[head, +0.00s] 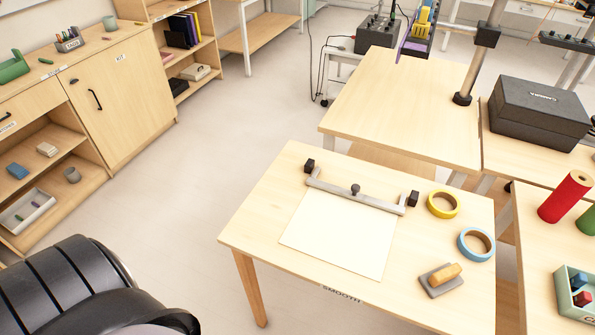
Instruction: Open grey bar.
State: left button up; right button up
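The grey bar (376,201) lies across the far edge of a white sheet (340,235) on the small wooden table (268,215). A dark knob (355,189) stands at the bar's middle. Short upturned ends of the bar sit beside two black blocks, a left one (309,166) and a right one (413,198). The bar appears down along the sheet's edge; I cannot tell whether it touches the sheet. Neither of my grippers is in view. Only a black part of my own body shows at the lower left.
A yellow tape roll (430,208), a blue tape roll (463,250) and a sanding-block-like item (438,291) lie at the table's right. A higher table (395,105) stands behind. A black box (540,125) and red roll (562,200) are at right. The floor at left is clear.

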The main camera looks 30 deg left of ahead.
aim_at(355, 195)
jog(key=u, duration=0.6)
jog(key=k+j+u, duration=0.15)
jog(key=u, duration=0.25)
jog(key=k+j+u, duration=0.2)
jog(key=u, duration=0.15)
jog(key=k, duration=0.05)
